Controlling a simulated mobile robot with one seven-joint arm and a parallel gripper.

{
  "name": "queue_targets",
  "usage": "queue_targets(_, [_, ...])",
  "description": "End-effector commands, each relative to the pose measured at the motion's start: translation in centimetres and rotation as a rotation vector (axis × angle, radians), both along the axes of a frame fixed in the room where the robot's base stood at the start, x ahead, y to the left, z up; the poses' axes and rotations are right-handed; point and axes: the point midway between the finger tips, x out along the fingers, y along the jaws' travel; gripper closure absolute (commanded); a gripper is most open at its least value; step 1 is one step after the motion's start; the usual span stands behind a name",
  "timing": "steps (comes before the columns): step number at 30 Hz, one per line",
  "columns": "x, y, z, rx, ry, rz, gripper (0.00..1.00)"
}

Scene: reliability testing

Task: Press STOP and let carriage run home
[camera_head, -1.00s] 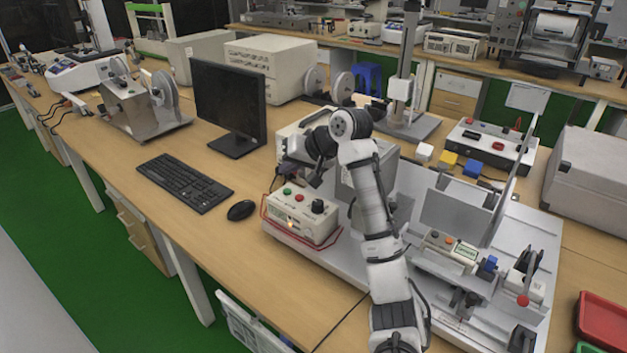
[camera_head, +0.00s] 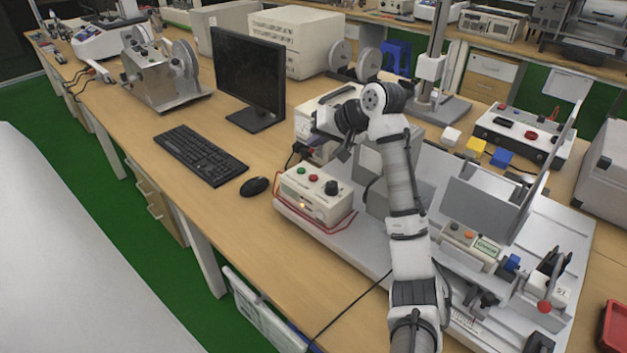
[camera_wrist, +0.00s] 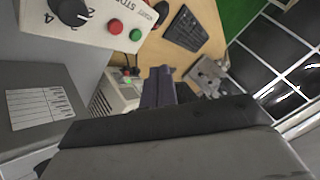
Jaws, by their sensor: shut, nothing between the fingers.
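The cream control box (camera_head: 318,212) stands on the left end of the grey rig base. On its top are a green button (camera_head: 300,170), a red button (camera_head: 313,178) and a black knob (camera_head: 331,187). An orange light glows on its front. In the wrist view, STOP is printed beside the red button (camera_wrist: 116,27); the green button (camera_wrist: 135,34) is next to it. My gripper (camera_head: 345,154) is shut and empty, behind and right of the buttons, apart from them. Its fingers (camera_wrist: 160,72) show below the box in the wrist view. I cannot tell which part is the carriage.
A mouse (camera_head: 255,186), keyboard (camera_head: 200,155) and monitor (camera_head: 250,80) are left of the box. A grey upright plate (camera_head: 480,208), small display unit (camera_head: 470,246) and red-knobbed lever (camera_head: 545,306) stand on the rig at right. A red cable loops around the box.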

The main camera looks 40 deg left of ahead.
Motion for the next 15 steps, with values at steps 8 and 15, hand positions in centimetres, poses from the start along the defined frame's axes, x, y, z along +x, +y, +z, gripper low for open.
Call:
queue_targets(8, [0.0,0.0,-4.2,0.000,0.000,0.000,1.00])
queue_targets(15, [0.0,0.0,-6.6,0.001,0.001,0.000,1.00])
